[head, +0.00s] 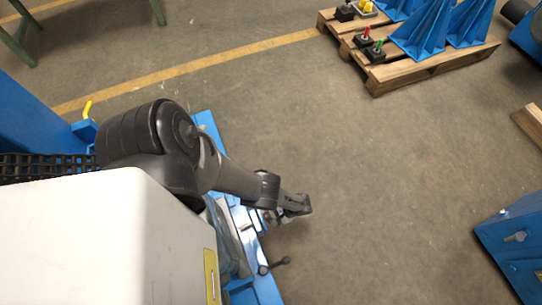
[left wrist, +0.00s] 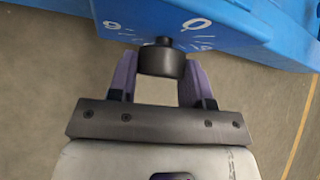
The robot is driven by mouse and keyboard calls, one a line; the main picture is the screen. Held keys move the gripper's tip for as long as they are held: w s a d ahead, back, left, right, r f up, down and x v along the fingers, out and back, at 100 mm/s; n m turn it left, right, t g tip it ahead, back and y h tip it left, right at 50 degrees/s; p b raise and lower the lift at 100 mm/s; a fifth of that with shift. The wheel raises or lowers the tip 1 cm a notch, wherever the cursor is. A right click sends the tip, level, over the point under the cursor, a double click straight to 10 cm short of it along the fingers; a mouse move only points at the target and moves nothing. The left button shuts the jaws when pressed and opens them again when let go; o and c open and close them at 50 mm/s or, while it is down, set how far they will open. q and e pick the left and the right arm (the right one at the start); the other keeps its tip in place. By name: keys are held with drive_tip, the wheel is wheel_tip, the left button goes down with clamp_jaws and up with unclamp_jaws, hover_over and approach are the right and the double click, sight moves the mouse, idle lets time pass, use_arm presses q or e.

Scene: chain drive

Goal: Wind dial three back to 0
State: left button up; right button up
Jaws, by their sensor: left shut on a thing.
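In the left wrist view a dark round dial knob (left wrist: 161,64) stands out from a blue panel (left wrist: 255,22). A white 0 and short white tick marks are on the panel just right of the knob. Another white mark is at its upper left, hard to read. The two purple fingers of my left gripper (left wrist: 160,75) are shut on the knob, one on each side. In the head view my left gripper (head: 297,207) is at the right side of a blue machine (head: 258,283); the knob cannot be made out there. Which dial this is cannot be told. My right gripper is not in view.
A dark lever (head: 277,265) sticks out from the blue machine below my left gripper. A wooden pallet (head: 425,70) with blue brackets and small switch boxes is at the upper right. A blue cabinet (head: 515,250) is at the lower right. The floor between is clear.

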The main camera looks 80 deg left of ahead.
use_arm(q)
drive_tip(key=shift+y, duration=0.3)
idle(0.4)
drive_tip(key=o, duration=0.9)
drive_tip(key=shift+p+v, duration=1.65)
drive_tip(key=shift+v, duration=5.35)
drive_tip(key=shift+w+f, duration=0.1)
drive_tip(key=shift+f, duration=0.05)
